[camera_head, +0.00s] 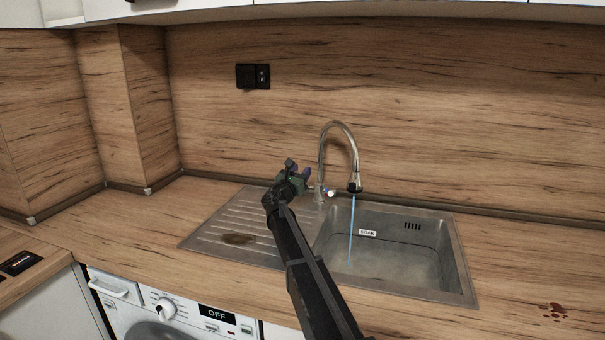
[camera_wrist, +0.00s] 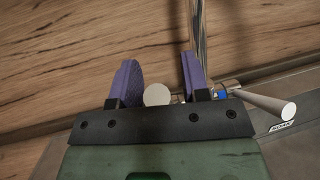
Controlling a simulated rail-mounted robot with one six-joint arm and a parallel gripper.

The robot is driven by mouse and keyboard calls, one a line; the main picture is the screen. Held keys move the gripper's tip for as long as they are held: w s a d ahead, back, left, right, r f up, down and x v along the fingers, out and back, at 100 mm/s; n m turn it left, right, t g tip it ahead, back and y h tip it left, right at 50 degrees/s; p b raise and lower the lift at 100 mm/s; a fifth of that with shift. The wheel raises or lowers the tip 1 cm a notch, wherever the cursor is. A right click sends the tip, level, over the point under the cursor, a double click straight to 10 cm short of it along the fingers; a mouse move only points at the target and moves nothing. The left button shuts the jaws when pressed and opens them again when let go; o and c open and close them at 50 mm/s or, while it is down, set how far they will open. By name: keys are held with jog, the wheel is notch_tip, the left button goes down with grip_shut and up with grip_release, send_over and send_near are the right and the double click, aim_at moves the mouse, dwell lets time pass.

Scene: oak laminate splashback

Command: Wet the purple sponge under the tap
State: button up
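My gripper (camera_head: 293,174) is above the back of the drainboard, just left of the tap (camera_head: 322,160). In the wrist view its two purple fingers (camera_wrist: 160,80) stand apart with no sponge between them. The tap's spout arches over the sink basin (camera_head: 385,256), and a thin blue stream of water (camera_head: 352,230) falls from it. In the wrist view the tap's lever (camera_wrist: 262,102) and a blue mark (camera_wrist: 222,94) show right of the fingers. A pale round end (camera_wrist: 157,95) shows between the fingers, beyond them. I see no separate purple sponge in either view.
The steel drainboard (camera_head: 215,236) has a brown patch (camera_head: 238,239). The basin bears a "SOAK" label (camera_head: 368,233). A washing machine (camera_head: 185,318) reading "OFF" sits below. A dark red stain (camera_head: 555,310) marks the right worktop. The wooden splashback (camera_head: 430,90) stands close behind the tap.

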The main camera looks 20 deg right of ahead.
jog(key=shift+s, duration=0.1)
jog(key=b+v, duration=0.3)
jog(key=v, duration=0.7)
jog(key=shift+s+a, duration=0.2)
jog(key=shift+a, duration=0.05)
